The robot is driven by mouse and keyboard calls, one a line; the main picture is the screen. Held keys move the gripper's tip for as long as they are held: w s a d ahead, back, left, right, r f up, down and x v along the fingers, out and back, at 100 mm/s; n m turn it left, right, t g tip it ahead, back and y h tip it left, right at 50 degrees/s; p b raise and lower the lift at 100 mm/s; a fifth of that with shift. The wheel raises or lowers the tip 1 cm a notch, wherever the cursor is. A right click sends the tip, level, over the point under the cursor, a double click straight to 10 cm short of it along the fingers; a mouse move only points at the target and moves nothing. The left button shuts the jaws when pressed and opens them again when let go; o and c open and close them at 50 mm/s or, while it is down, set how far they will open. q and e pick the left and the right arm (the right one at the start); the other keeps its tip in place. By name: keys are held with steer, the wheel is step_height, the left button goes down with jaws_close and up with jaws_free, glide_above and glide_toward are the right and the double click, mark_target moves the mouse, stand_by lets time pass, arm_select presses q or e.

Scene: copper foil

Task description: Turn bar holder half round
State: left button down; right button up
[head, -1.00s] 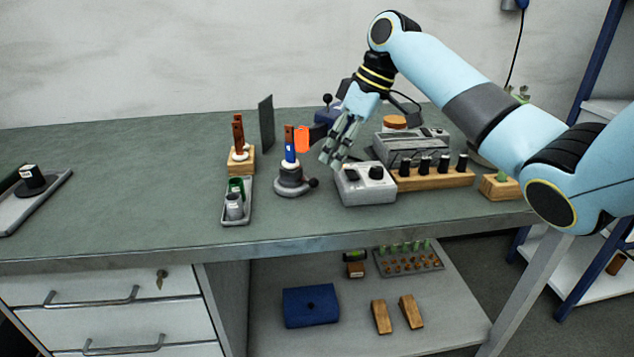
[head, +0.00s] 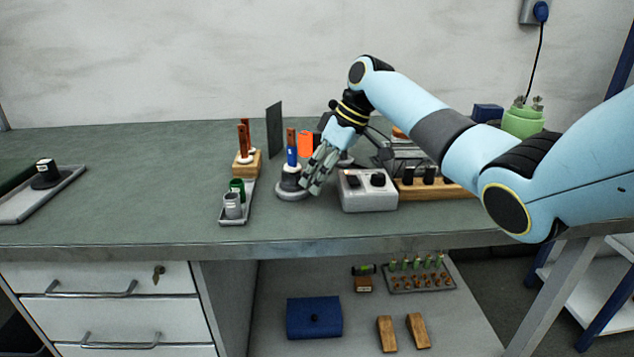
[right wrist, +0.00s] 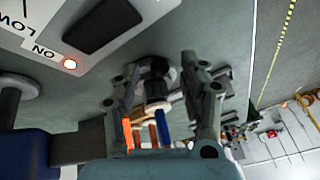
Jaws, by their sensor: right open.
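The bar holder (head: 290,193) is a round grey base with a white collar, standing on the bench. A blue and brown bar (head: 292,156) stands upright in it. My right gripper (head: 313,188) is open at the holder's right side, fingers pointing down to it. In the right wrist view, a black knob (right wrist: 156,86) shows between the spread fingers; whether they touch it I cannot tell. My left gripper is in neither view.
A grey control box (head: 368,194) stands close right of the gripper. A tray with green and grey cups (head: 233,206) and a wooden block with brown bars (head: 246,166) stand left of the holder. A dark upright plate (head: 274,130) is behind. The bench further left is largely clear.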

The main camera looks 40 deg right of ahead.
steer(key=shift+w+a+f, duration=0.1)
steer(key=shift+a+f, duration=0.1)
steer(key=shift+f, duration=0.35)
jaws_close()
